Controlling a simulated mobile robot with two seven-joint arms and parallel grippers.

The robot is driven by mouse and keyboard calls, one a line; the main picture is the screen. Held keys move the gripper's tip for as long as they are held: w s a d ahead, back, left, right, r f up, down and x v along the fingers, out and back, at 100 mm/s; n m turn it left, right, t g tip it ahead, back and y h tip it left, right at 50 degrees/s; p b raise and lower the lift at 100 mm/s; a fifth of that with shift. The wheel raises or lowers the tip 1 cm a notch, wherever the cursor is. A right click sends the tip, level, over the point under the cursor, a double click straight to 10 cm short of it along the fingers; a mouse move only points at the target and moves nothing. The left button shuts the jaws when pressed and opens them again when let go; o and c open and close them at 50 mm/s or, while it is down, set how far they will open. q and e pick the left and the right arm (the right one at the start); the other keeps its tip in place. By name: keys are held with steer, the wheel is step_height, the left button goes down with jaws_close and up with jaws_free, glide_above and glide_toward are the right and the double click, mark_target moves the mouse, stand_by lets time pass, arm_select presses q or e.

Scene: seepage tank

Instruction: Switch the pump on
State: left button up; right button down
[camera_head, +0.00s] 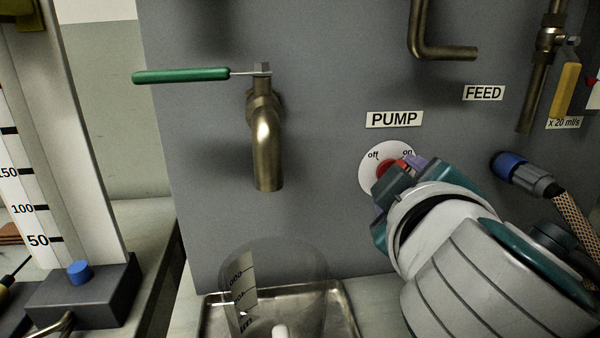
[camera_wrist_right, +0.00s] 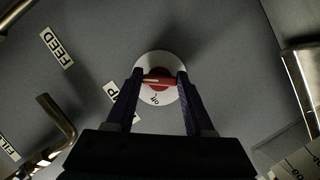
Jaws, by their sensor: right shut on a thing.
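The pump switch is a red knob on a round white dial (camera_head: 369,173) marked "off" and "on", below the PUMP label (camera_head: 394,119) on the grey panel. My right gripper (camera_head: 398,172) is at the dial and hides much of it in the head view. In the right wrist view the gripper's two fingers (camera_wrist_right: 160,82) are shut on the red knob (camera_wrist_right: 158,79), one at each side. The white pointer line on the knob lies roughly across from finger to finger. Which mark it points to cannot be told. My left gripper is not in view.
A brass tap (camera_head: 266,140) with a green lever (camera_head: 182,75) is left of the dial. A clear beaker (camera_head: 290,275) stands in a metal tray below it. A hose with a blue connector (camera_head: 509,165) is to the right.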

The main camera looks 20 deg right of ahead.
steer(key=shift+c, duration=1.4)
jaws_free()
steer(key=v, duration=1)
steer(key=shift+b, duration=0.35)
steer(key=shift+a, duration=0.1)
